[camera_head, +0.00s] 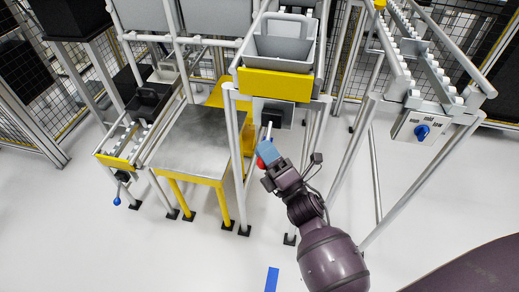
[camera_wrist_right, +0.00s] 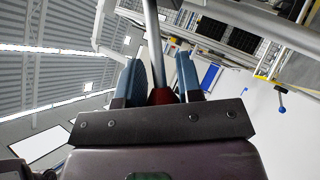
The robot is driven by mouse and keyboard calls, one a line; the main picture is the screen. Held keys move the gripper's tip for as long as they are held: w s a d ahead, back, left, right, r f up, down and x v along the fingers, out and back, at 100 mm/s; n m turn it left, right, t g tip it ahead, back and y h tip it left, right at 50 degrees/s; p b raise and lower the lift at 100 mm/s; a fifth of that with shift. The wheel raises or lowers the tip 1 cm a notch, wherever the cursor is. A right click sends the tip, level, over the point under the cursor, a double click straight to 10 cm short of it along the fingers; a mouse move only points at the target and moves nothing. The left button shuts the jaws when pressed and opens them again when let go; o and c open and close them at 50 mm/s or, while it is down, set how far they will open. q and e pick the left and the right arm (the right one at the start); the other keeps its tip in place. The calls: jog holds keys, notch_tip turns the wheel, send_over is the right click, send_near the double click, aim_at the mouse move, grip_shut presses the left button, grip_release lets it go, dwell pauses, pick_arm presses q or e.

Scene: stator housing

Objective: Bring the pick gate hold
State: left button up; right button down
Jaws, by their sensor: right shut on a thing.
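My right gripper (camera_head: 268,151) reaches up from the lower right to the front of the middle rack. Its blue-padded fingers are shut on the red knob (camera_head: 262,162) of a metal lever. In the right wrist view the gripper (camera_wrist_right: 160,84) has the red knob (camera_wrist_right: 161,96) between its two fingers. The lever's rod (camera_wrist_right: 152,40) runs up and away from the knob. In the head view the rod (camera_head: 269,131) meets the rack below the yellow-fronted grey bin, and the fingers hide part of the knob. My left gripper is not in view.
The grey bin (camera_head: 280,48) sits on the middle rack above the lever. A metal-topped table (camera_head: 200,140) with yellow legs stands to the left. A left rack has a blue-knobbed lever (camera_head: 117,200). A right roller rack carries a blue dial (camera_head: 421,132).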

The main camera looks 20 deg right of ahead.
jog(key=shift+f+n+b, duration=0.3)
jog(key=shift+f+n, duration=0.1)
jog(key=shift+f, duration=0.35)
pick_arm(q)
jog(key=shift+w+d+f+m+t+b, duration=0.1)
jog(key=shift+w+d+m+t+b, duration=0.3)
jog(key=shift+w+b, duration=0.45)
pick_arm(e)
jog(key=shift+w+d+r+n+y, duration=0.1)
jog(key=shift+w+n+y, duration=0.05)
jog(key=shift+n+y, duration=0.4)
jog(key=shift+w+d+r+n+y, duration=0.1)
jog(key=shift+n+y, duration=0.45)
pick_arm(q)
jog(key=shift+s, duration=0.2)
pick_arm(e)
jog(key=c, duration=0.8)
grip_release()
jog(key=shift+v, duration=3.7)
